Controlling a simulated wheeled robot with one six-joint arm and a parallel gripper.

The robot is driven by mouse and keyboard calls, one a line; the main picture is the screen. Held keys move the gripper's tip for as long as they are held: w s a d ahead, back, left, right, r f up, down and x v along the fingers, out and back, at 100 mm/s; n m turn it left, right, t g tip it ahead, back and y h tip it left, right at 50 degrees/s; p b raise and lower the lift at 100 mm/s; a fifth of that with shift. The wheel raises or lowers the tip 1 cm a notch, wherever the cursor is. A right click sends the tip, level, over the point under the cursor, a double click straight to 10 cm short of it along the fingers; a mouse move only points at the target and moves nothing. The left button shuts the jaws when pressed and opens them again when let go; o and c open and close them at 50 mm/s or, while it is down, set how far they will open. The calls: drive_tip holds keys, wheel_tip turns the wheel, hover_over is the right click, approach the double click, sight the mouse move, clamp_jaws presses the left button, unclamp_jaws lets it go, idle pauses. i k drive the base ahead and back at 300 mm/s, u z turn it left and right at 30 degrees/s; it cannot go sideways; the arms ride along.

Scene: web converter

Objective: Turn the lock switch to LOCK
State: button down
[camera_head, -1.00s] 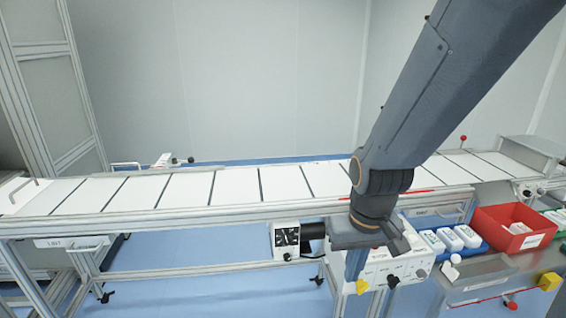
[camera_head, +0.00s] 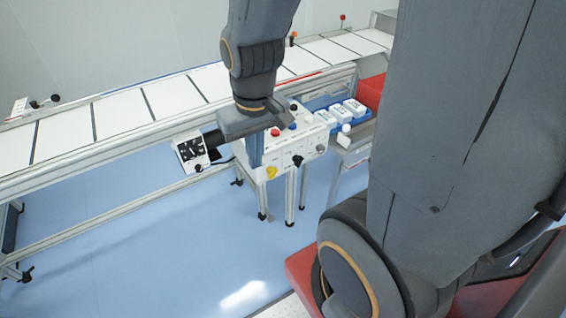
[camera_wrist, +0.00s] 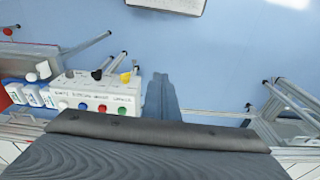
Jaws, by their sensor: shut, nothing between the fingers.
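A white control box (camera_head: 304,146) stands on metal legs beside the conveyor. Its front carries a yellow knob (camera_head: 271,172), a black knob (camera_head: 297,160) and a grey knob (camera_head: 321,148); coloured buttons sit on top. The labels are too small to read, so I cannot tell which knob is the lock switch. In the wrist view the yellow knob (camera_wrist: 126,77) and black knob (camera_wrist: 97,74) show at the box's upper edge. My gripper (camera_head: 255,150) is shut and empty, pointing down beside the box's yellow-knob end. It also shows in the wrist view (camera_wrist: 162,92), apart from the knobs.
The conveyor (camera_head: 130,108) runs behind the box. A dark-faced device (camera_head: 192,152) hangs left of my gripper. White bottles (camera_head: 340,112) stand in a blue tray right of the box, near a red bin (camera_head: 371,92). The blue floor in front is open.

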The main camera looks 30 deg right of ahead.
sight(271, 172)
drive_tip(key=z, duration=0.7)
drive_tip(key=k, duration=1.15)
drive_tip(key=u, duration=0.7)
